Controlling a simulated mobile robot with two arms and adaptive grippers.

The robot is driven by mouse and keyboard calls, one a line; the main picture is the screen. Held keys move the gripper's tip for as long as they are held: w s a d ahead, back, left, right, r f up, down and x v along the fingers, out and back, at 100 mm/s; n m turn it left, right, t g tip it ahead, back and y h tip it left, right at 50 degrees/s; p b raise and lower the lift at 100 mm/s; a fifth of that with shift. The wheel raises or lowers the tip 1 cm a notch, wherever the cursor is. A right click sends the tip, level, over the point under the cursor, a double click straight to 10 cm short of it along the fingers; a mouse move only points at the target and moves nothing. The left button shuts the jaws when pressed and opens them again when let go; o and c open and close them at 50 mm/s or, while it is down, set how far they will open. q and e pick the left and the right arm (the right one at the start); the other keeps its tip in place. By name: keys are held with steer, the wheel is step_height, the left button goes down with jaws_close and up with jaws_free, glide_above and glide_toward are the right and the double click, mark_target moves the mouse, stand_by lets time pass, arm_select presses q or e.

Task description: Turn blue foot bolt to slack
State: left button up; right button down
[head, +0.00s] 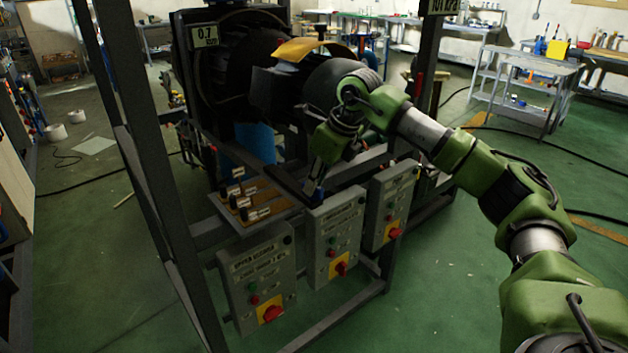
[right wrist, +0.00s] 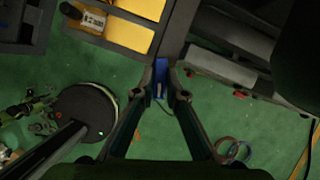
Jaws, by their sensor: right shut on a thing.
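The blue foot bolt (right wrist: 161,72) shows in the right wrist view between my fingertips, beside the dark edge of the frame. Its blue top also shows in the head view (head: 317,196), just above the middle grey control box. My right gripper (right wrist: 163,90) is shut on it, with a finger on each side. In the head view the same gripper (head: 314,190) reaches down to it from above, and my green arm comes in from the right. The bolt's lower part is hidden. My left gripper is in neither view.
Three grey control boxes with red knobs (head: 340,267) hang on the front of the dark frame. A tray (head: 207,226) with several labelled handles is left of my gripper. A dark round motor (head: 335,80) sits behind. A frame post (head: 150,150) stands at left.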

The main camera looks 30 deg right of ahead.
steer(key=shift+d+r+n+y+p, duration=0.1)
steer(key=shift+n+y+p, duration=0.35)
steer(key=shift+n, duration=0.75)
steer(key=c, duration=2)
jaws_free()
steer(key=shift+c, duration=0.2)
steer(key=v, duration=1.2)
steer(key=shift+w, duration=0.25)
